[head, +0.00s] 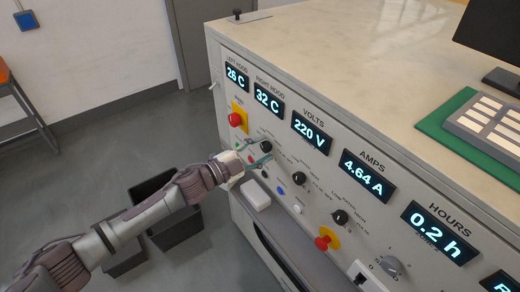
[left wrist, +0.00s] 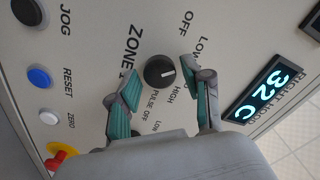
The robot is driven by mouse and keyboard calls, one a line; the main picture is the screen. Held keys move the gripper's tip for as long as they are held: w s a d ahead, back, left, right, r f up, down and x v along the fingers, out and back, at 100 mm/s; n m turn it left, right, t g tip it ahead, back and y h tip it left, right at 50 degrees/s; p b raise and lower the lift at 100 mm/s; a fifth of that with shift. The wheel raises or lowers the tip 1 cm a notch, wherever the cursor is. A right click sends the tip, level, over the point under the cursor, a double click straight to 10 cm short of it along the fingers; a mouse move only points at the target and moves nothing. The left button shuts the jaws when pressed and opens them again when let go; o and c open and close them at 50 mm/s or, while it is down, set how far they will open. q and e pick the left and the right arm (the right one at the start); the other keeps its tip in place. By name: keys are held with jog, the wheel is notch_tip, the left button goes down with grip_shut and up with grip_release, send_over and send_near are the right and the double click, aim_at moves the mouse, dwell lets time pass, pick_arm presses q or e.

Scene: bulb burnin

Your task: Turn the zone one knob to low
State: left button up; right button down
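The zone one knob (left wrist: 159,72) is black and round with a white pointer line toward the right of the left wrist view. The printed "ZONE 1" is left of it; "OFF", "LOW" and "HIGH" are printed to its right and below. In the head view the knob (head: 266,146) is the upper one of a row of black knobs. My left gripper (head: 257,157) is at the panel there. In the left wrist view its open fingers (left wrist: 162,72) stand either side of the knob with gaps; I cannot tell the depth. My right gripper is out of view.
Other black knobs (head: 298,178) and (head: 340,217) sit lower along the panel. A red emergency button (head: 235,119) is up and left of the gripper. Blue (left wrist: 39,77) and white (left wrist: 48,118) buttons lie beside the fingers. A dark bin (head: 180,228) stands on the floor.

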pick_arm(q)
jog(key=shift+o, duration=0.2)
jog(key=shift+a, duration=0.1)
jog(key=v, duration=1.2)
jog(key=a+f+n+y, duration=0.3)
jog(key=a+f+n, duration=0.1)
jog(key=f, duration=0.5)
jog(key=a+f+n+t+y, duration=0.1)
jog(key=a+f+n+y, duration=0.25)
jog(key=f, duration=0.55)
jog(key=a+f+n+y, duration=0.3)
jog(key=a+f, duration=0.1)
jog(key=f, duration=0.5)
jog(key=s+a+f+n+g+y, duration=0.2)
jog(key=s+f+n+g, duration=0.1)
jog(key=s+f, duration=0.85)
jog(key=s+a+f+n+g+y, duration=0.3)
jog(key=s+f, duration=0.7)
jog(key=s, duration=0.2)
jog(key=s+d+f+n+g, duration=0.1)
jog(key=s+f+g, duration=0.1)
jog(key=s, duration=0.9)
jog(key=s+d+f+n+g, duration=0.1)
jog(key=s+f, duration=0.3)
jog(key=s, duration=0.7)
jog(key=shift+s+d+f+g, duration=0.3)
jog(key=shift+d+g, duration=0.15)
jog(key=shift+g, duration=0.35)
